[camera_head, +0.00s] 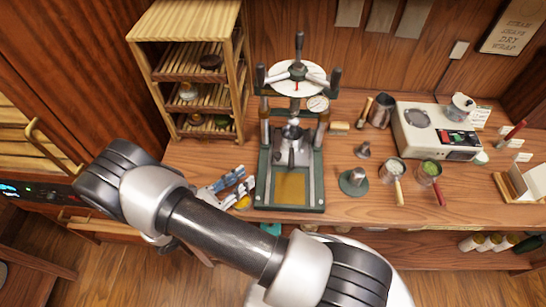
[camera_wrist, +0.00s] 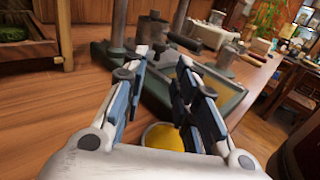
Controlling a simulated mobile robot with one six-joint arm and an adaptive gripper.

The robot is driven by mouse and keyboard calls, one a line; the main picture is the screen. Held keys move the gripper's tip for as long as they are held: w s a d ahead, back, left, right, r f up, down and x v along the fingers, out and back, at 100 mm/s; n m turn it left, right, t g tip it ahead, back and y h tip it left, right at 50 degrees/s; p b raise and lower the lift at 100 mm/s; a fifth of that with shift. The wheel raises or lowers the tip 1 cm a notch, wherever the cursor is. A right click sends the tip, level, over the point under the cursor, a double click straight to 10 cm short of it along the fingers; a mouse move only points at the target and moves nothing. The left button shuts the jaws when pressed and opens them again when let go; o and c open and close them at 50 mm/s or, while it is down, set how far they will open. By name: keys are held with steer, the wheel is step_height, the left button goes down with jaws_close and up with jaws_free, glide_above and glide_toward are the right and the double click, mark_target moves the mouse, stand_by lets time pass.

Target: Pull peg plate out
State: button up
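A tea press (camera_head: 291,140) with a green frame stands on the wooden counter. A gold-yellow plate (camera_head: 291,188) lies flat in its base, toward the front; I cannot tell whether this is the peg plate. My gripper (camera_head: 246,180) is just left of the press base, with blue pads. In the wrist view, my gripper (camera_wrist: 165,58) is open, its fingers apart with nothing held between them. A round yellow thing (camera_wrist: 165,138) shows low between the fingers, partly hidden by them. It also shows below the gripper in the head view (camera_head: 243,203). The press base (camera_wrist: 165,95) lies beyond the fingers.
A wooden shelf rack (camera_head: 190,70) stands behind left. Right of the press are a green-based stamp (camera_head: 353,181), two handled cups (camera_head: 428,172), a metal pitcher (camera_head: 381,110) and a white appliance (camera_head: 437,130). The counter's front edge is close to my gripper.

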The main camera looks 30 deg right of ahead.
mark_target(275, 156)
steer(key=d, duration=0.4)
steer(key=w+d+b, duration=0.1)
steer(key=d, duration=0.3)
steer(key=w+d, duration=0.1)
steer(key=d, duration=0.3)
steer(key=shift+w+d, duration=0.15)
steer(key=shift+w, duration=0.05)
steer(key=shift+c, duration=0.4)
jaws_close()
